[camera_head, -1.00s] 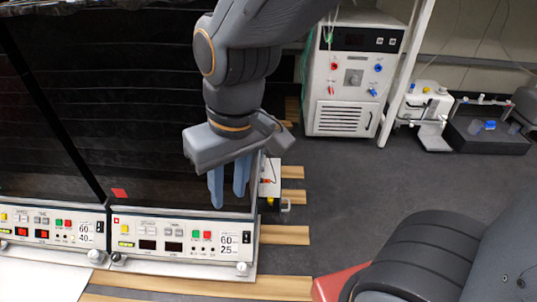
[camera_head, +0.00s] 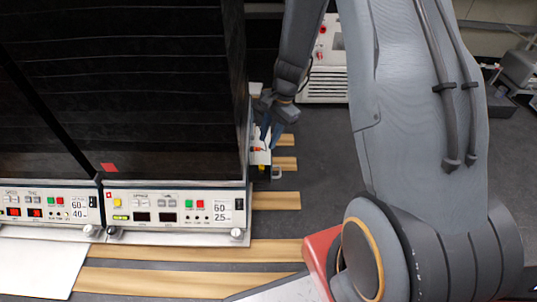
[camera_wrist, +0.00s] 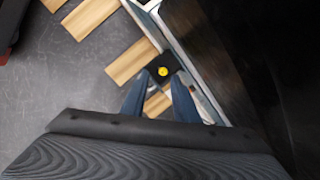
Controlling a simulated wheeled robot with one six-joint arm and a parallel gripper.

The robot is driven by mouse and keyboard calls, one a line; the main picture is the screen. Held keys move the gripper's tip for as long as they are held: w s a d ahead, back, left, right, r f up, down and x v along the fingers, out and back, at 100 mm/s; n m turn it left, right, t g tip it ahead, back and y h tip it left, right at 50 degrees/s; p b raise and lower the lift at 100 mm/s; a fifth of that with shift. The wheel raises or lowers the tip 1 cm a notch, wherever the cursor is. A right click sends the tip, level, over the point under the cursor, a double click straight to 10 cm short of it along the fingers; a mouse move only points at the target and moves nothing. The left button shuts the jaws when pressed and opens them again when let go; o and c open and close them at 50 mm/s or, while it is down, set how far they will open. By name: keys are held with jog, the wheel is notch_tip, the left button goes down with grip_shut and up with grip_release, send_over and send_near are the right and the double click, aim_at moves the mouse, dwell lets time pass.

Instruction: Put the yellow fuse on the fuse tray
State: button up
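A small round yellow thing (camera_wrist: 163,72), which looks like the yellow fuse, sits on a black part on the side of the shaker bioreactor in the wrist view. My gripper (camera_wrist: 160,88) shows two blue fingers, spread apart and empty. The yellow thing lies just beyond and between the fingertips. I cannot tell the remaining gap. In the head view my gripper (camera_head: 267,138) is small and partly hidden, at the right side of the right bioreactor (camera_head: 175,217). I cannot make out a fuse tray in either view.
A second bioreactor (camera_head: 45,208) stands to the left. Wooden strips (camera_head: 276,201) lie on the grey floor beside and in front of them. A white instrument box (camera_head: 322,75) stands behind my arm. Open floor (camera_head: 320,165) lies right of the bioreactor.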

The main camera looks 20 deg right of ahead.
aim_at(260, 166)
jog(key=shift+w+a+f+m+y+b, duration=0.3)
jog(key=shift+w+f+m+b, duration=0.5)
jog(key=shift+f, duration=2.5)
jog(key=shift+w+a+f+m+y+b, duration=0.35)
jog(key=shift+f+m, duration=0.8)
jog(key=shift+f, duration=2.2)
jog(key=shift+w+a+f+m+y+b, duration=0.15)
jog(key=shift+w+a+f+m+b, duration=0.45)
jog(key=shift+f, duration=2.7)
jog(key=shift+w+d+m, duration=0.1)
jog(key=shift+d+m, duration=0.15)
jog(key=shift+m, duration=0.1)
grip_shut()
jog(key=shift+r+p, duration=0.8)
jog(key=shift+r, duration=0.05)
jog(key=shift+r+p, duration=0.3)
jog(key=shift+r, duration=0.05)
jog(key=shift+r, duration=0.15)
jog(key=shift+r+p, duration=1.15)
jog(key=shift+r, duration=0.3)
